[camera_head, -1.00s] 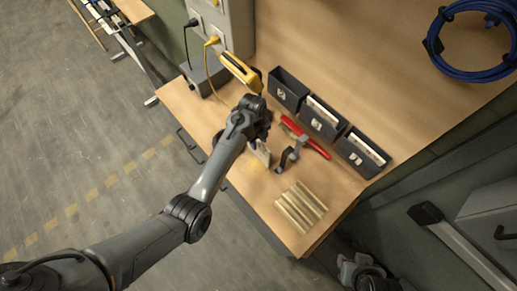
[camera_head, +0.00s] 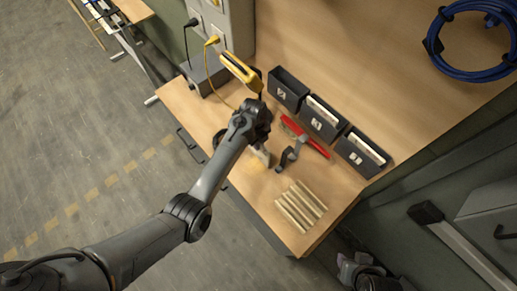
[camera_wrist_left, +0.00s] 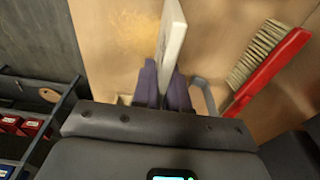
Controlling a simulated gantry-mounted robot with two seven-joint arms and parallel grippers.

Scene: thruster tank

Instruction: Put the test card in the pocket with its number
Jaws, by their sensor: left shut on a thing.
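My left gripper (camera_head: 258,143) is over the workbench, with its fingers mostly hidden by the arm in the head view. It is shut on a pale test card (camera_head: 262,157). In the left wrist view the card (camera_wrist_left: 172,35) stands edge-on between the dark fingers (camera_wrist_left: 165,88), and no number on it can be read. Three dark pockets stand in a row to the right of the gripper: a far-left pocket (camera_head: 281,95) that looks empty, a middle pocket (camera_head: 316,124) and a right pocket (camera_head: 352,158), both holding pale cards. Their white labels are too small to read surely.
A red-handled brush (camera_head: 314,145) and a grey bracket (camera_head: 288,155) lie between the gripper and the pockets. A ribbed pale rack (camera_head: 300,205) is near the front edge. A yellow meter (camera_head: 242,73) stands behind the gripper. Blue cable (camera_head: 435,45) lies at the back right.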

